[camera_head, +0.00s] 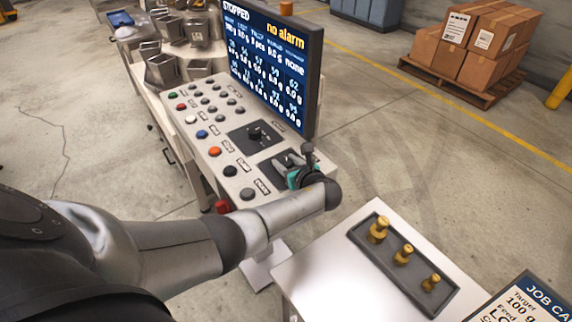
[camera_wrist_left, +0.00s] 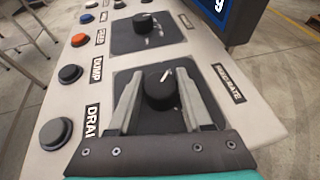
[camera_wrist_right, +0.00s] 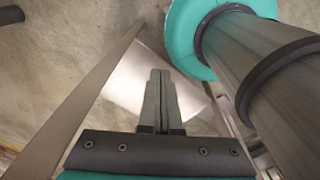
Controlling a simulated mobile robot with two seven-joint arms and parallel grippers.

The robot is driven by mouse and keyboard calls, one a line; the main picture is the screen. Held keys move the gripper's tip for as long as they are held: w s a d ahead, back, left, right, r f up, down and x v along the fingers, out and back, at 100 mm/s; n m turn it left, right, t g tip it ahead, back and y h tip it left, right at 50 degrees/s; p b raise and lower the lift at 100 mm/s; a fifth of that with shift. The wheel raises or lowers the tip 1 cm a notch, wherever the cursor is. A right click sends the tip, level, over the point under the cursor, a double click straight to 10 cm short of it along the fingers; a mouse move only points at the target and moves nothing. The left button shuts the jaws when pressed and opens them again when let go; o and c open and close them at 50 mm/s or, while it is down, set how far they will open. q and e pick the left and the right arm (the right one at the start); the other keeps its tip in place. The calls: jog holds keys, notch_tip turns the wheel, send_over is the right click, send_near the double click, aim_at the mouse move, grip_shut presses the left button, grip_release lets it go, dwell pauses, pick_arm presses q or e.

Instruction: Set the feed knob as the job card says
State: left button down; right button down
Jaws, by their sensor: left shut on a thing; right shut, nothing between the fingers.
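The feed knob (camera_wrist_left: 160,92) is a round black dial on a dark square plate, beside a label (camera_wrist_left: 229,83) that seems to read FEED RATE. Its white pointer mark points up and slightly right in the left wrist view. My left gripper (camera_head: 297,165) is at the console, its fingers shut on the knob's two sides. In the head view the gripper mostly hides this knob. The job card (camera_head: 528,300) is cut off at the lower right; "Target 100 g" and "Feed LO" can be read. My right gripper (camera_wrist_right: 160,78) is shut and empty.
A second black knob (camera_head: 255,133) sits farther along the console (camera_head: 212,160), near coloured buttons. The screen (camera_head: 268,58) reads STOPPED and no alarm. A white table (camera_head: 318,272) holds a dark tray (camera_head: 373,255) with brass weights. Boxes (camera_head: 470,40) stand on a pallet behind.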

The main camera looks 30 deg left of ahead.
pick_arm(q)
jog(key=shift+n+g+y+b, duration=0.6)
jog(key=shift+n+g+b, duration=0.2)
jog(key=shift+n+g, duration=0.2)
jog(key=shift+c, duration=1.7)
grip_release()
jog(key=shift+s+d+r, duration=0.1)
jog(key=shift+d+r, duration=0.15)
jog(key=shift+d, duration=0.15)
jog(key=p+v, duration=0.2)
jog(key=v, duration=1.2)
jog(key=shift+d+p, duration=0.2)
jog(key=shift+p, duration=0.2)
